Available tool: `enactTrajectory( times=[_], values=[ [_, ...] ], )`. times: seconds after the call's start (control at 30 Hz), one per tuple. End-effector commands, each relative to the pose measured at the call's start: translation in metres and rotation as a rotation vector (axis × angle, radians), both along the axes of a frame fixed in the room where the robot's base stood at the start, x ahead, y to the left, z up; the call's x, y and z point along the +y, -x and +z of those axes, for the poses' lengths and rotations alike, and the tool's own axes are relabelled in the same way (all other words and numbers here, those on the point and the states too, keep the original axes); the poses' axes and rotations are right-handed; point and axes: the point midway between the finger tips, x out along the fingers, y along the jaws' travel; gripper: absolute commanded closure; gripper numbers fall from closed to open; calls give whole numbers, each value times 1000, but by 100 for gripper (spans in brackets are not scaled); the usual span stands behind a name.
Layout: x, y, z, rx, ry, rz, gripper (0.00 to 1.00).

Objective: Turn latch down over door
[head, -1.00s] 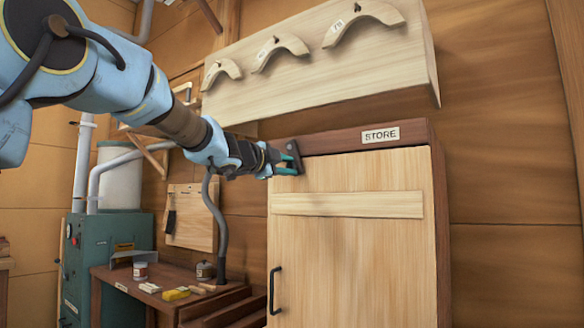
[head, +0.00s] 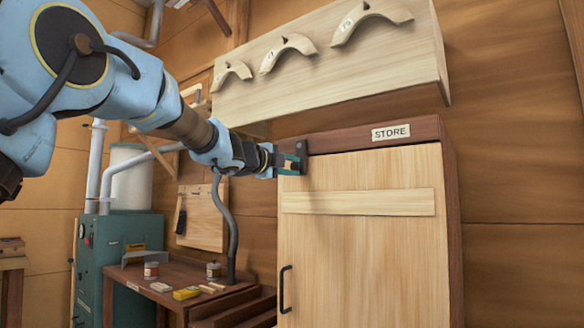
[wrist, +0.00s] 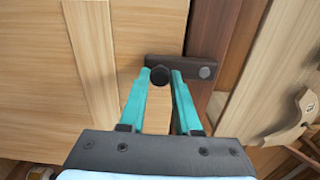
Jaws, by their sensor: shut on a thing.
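The latch (head: 303,160) is a short dark bar at the top left of the pale wooden door (head: 360,250). In the wrist view the latch (wrist: 185,66) has its round pivot on the brown header and its other end lying over the door (wrist: 45,60). A dark round knob (wrist: 160,76) stands near that end. My gripper (head: 287,161) is at the latch, with its teal fingers (wrist: 161,78) on either side of the knob, shut on it. In the head view the fingers partly cover the latch. The door looks closed in its frame.
The brown cabinet header (head: 340,139) carries a STORE label (head: 391,132). A black handle (head: 284,290) is low on the door. A pale board with curved wooden pieces (head: 367,22) hangs above. A workbench (head: 170,295) with small items stands at lower left.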

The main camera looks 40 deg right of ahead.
Motion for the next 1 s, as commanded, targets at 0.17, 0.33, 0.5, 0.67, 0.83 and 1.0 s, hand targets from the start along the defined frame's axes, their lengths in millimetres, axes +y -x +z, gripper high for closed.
enactTrajectory(
  times=[0.17,0.33,0.5,0.67,0.83,1.0],
  values=[
    [0,-1,-1,0,-2,2,62],
    [0,-1,-1,1,-1,1,43],
    [0,0,0,1,-1,1,40],
    [3,0,0,1,0,1,40],
    [24,5,-2,1,1,4,40],
    [58,15,-2,0,1,3,40]
  ],
)
